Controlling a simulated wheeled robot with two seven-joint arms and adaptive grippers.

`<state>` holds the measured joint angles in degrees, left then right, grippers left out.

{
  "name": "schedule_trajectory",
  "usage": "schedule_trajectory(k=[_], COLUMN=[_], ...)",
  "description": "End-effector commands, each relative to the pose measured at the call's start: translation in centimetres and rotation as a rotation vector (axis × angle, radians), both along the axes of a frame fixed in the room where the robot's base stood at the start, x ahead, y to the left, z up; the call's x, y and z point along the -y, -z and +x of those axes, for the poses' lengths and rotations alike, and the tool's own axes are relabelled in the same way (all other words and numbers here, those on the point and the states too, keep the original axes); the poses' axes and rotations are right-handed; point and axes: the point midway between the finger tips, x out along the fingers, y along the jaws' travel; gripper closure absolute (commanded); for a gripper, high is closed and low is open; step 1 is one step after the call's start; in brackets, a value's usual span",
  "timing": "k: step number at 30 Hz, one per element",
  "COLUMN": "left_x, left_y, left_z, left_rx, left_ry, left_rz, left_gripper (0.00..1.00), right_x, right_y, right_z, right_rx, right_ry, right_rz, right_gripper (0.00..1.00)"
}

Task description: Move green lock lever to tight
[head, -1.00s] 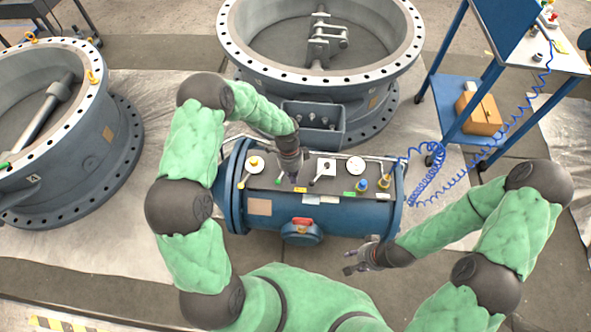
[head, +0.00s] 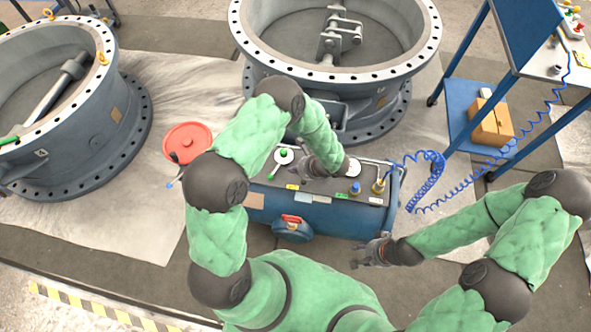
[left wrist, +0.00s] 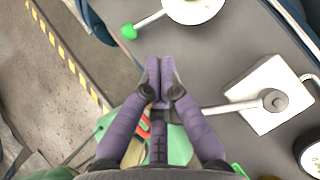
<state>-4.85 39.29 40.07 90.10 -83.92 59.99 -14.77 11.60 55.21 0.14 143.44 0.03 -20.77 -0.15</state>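The green-knobbed lever (head: 274,172) is on a white round dial (head: 284,155) on the blue tank's grey top panel, its knob toward the tank's front. In the left wrist view the green knob (left wrist: 129,31) and its dial (left wrist: 193,8) show at the top. My left gripper (head: 307,168) is over the panel, right of this lever and apart from it. In the left wrist view my left gripper (left wrist: 160,62) has its purple fingers together, with nothing visible between them. My right gripper (head: 356,256) is open and empty in front of the tank.
A blue fitting (head: 356,188) and a brass fitting (head: 378,187) stand to the right. A red-handled valve (head: 291,226) is on the tank's front. A red disc (head: 188,142) is at the left.

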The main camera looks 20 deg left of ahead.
Motion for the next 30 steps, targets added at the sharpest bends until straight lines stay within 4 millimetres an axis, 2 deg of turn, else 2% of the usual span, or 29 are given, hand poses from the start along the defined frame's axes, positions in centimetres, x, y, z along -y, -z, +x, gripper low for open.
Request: schedule_trajectory(k=[3,12,30], left_x=[-1.4,-4.0,-5.0], left_y=[2.1,5.1,5.8], left_z=[0.0,0.4,0.5], left_rx=[-0.003,-0.002,0.000], left_ry=[-0.003,-0.001,-0.001], left_rz=[-0.002,-0.002,-0.002], left_gripper=[1.00,1.00,1.00], right_x=[0.0,0.0,0.0], right_y=[1.1,2.4,2.9], right_z=[0.0,0.0,0.0], right_rx=[0.000,0.000,0.000], right_ry=[0.000,0.000,0.000], right_rz=[0.000,0.000,0.000], right_gripper=[0.60,0.60,0.60])
